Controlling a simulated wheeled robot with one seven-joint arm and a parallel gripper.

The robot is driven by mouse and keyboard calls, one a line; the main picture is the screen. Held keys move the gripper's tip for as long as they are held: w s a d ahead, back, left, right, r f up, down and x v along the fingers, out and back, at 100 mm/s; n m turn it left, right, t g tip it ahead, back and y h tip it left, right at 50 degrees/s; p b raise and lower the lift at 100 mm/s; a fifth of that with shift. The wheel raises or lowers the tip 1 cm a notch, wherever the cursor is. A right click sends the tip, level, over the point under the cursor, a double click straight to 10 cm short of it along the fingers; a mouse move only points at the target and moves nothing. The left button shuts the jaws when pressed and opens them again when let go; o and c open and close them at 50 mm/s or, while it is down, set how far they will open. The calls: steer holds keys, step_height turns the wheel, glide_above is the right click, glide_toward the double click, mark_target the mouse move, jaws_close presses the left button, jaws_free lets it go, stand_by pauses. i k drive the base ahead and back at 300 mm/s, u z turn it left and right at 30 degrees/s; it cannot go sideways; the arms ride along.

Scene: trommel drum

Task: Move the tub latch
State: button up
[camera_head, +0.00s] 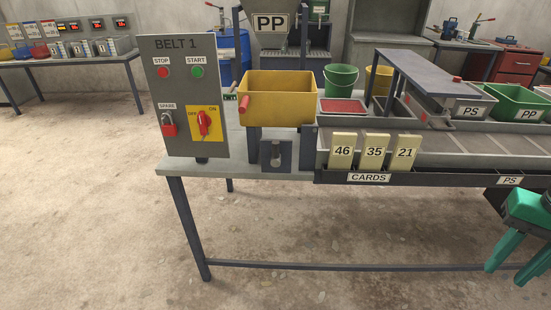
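The yellow tub (285,98) stands near the left end of the belt table, with a red-gripped handle (244,104) at its left side. Below the tub's front is a small grey block with a short lever and knob (275,155), which looks like the tub latch; its exact setting is hard to tell. My gripper (507,275) is at the lower right edge, green, with its two fingers apart and pointing down. Nothing shows between them. It is in front of the table, well to the right of the tub and latch, touching neither.
The BELT 1 panel (182,95) stands left of the tub. Cards (374,152) stand in a rack on the table's front edge, right of the latch. A green bucket (341,80) and red tray (343,106) are behind. The floor (100,230) in front is clear.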

mark_target(276, 157)
steer(key=u, duration=0.7)
steer(key=i, duration=0.15)
steer(key=z, duration=0.1)
